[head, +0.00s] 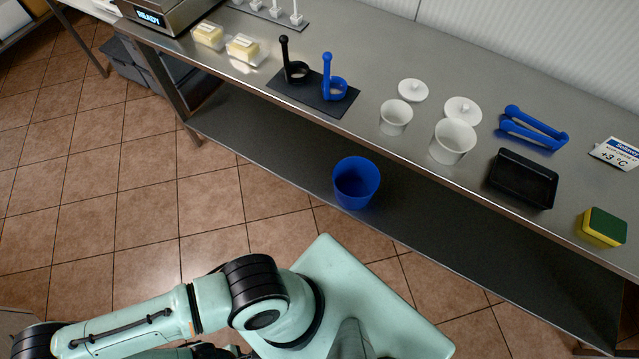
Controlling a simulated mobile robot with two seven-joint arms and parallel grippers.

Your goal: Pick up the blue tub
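The blue tub (356,183) is an open-topped, round blue container. It stands upright on the steel lower shelf (260,150) under the counter, close to the shelf's front edge, and looks empty. My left arm comes in from the left at the bottom of the head view, well in front of the tub. Neither my left nor my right gripper shows in this view.
On the steel counter (370,128) above are two white pots (453,141) with lids, a black tray (523,178), blue tongs (533,129), a sponge (604,227), and black (294,70) and blue (335,87) ladles on a dark mat. Tiled floor (150,190) is clear at left.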

